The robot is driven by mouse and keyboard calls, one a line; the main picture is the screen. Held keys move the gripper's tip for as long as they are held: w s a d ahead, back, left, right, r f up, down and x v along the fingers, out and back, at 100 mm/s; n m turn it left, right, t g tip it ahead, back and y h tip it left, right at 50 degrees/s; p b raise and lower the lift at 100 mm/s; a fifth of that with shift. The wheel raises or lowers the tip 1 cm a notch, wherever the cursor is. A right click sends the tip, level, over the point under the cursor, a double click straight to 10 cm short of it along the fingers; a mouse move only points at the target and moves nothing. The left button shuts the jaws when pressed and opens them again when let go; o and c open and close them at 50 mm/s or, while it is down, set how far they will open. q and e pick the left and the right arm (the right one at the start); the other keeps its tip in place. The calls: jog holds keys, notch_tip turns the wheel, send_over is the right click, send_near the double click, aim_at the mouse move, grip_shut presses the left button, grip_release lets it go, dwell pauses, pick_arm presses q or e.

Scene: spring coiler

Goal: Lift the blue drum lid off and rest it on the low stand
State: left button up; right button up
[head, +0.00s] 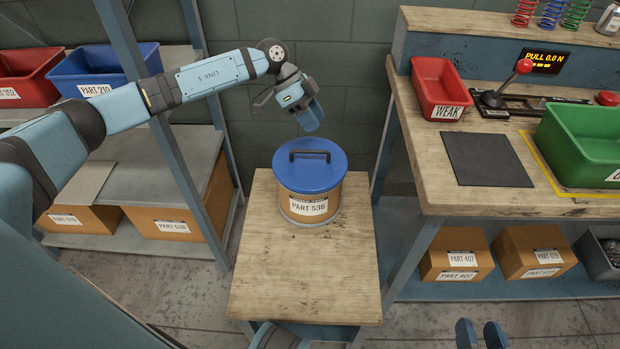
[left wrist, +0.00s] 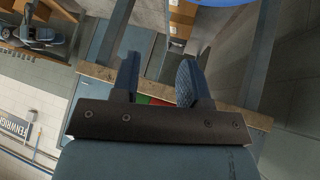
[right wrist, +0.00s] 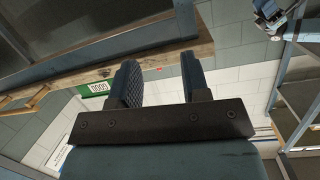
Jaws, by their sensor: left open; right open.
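The blue drum lid (head: 310,170) sits on the brown drum labelled PART 536 (head: 310,205), with a dark handle (head: 310,155) across its top. The drum stands on a low wooden stand (head: 300,270), towards its back edge. My left gripper (head: 312,122) is open and empty, above and just behind the lid, apart from it. In the left wrist view its fingers (left wrist: 160,80) are spread, and a sliver of blue, perhaps the lid, shows at the top edge. My right gripper (head: 482,335) is at the bottom edge of the head view; its fingers (right wrist: 160,82) are apart and empty.
The front of the stand is bare. A workbench (head: 440,180) at the right holds a red WEAK bin (head: 440,88), a dark mat (head: 486,160) and a green bin (head: 582,140). A shelf rack (head: 165,130) with bins and boxes stands at the left.

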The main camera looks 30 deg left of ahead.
aim_at(309, 151)
pick_arm(q)
jog(key=w+a+n+y+b, duration=0.2)
jog(key=a+y, duration=0.1)
jog(key=a, duration=0.4)
jog(key=x, duration=0.2)
jog(key=b+x, duration=0.1)
jog(key=x, duration=0.5)
jog(key=shift+s+d+b, duration=0.2)
jog(key=shift+d+b, duration=0.1)
jog(key=shift+d+f, duration=0.1)
jog(key=shift+f, duration=0.15)
jog(key=b+x, duration=0.2)
jog(key=x, duration=0.1)
jog(key=shift+s+f, duration=0.35)
jog(key=shift+d+f, duration=0.3)
jog(key=shift+f, duration=0.1)
grip_shut()
pick_arm(e)
jog(key=a+r+t+y, duration=0.3)
jog(key=r+t, duration=0.1)
jog(key=r, duration=0.2)
jog(key=shift+r, duration=0.3)
